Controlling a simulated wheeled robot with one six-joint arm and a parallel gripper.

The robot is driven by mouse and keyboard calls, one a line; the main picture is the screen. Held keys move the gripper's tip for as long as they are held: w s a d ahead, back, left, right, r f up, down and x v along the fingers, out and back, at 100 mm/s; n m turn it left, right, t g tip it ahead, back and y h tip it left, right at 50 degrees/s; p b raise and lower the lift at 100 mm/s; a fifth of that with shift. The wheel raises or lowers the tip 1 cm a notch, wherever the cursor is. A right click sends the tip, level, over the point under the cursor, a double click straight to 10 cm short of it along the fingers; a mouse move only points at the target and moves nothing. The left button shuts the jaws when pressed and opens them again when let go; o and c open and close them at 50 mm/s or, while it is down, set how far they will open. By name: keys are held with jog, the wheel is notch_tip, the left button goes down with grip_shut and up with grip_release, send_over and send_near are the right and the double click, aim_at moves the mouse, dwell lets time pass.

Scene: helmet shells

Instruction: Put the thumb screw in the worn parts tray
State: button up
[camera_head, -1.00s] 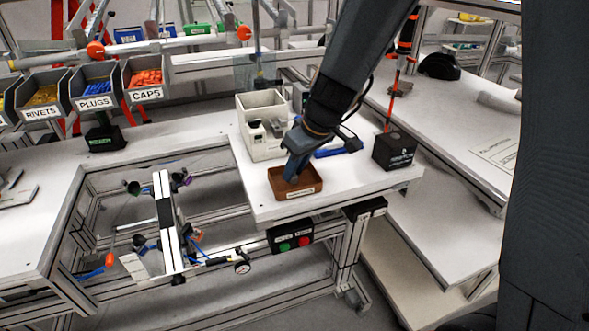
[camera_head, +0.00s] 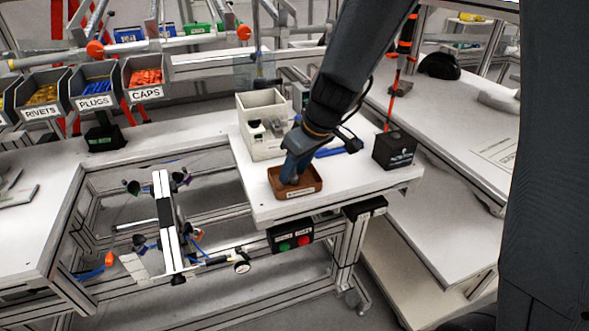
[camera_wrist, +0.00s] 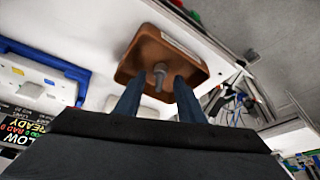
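The worn parts tray, a small brown tray (camera_head: 313,187) with a white label on its front, sits near the front edge of the white bench. It also fills the upper middle of the wrist view (camera_wrist: 136,62). My gripper (camera_head: 290,179) points down into the tray. In the wrist view its two fingers (camera_wrist: 159,78) are apart. The thumb screw (camera_wrist: 159,72), small and grey, shows between the fingertips against the tray floor, with a gap to each finger. I cannot tell whether it rests fully on the floor. In the head view the fingers hide it.
A cream bin (camera_head: 262,105) with compartments stands behind the tray. A black box (camera_head: 395,151) stands to the right, and a blue item (camera_head: 338,151) lies between them. A button box (camera_head: 290,237) hangs below the bench's front edge.

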jog(key=b+v, duration=0.2)
jog(key=v, duration=1)
jog(key=s+d+f+m+g+h, duration=0.1)
jog(key=s+d+f+m+h, duration=0.2)
jog(key=s+d+f+m, duration=0.5)
jog(key=s+d+f, duration=0.3)
jog(key=s+f, duration=0.1)
jog(key=shift+d+f+g, duration=0.2)
jog(key=shift+f+g, duration=0.2)
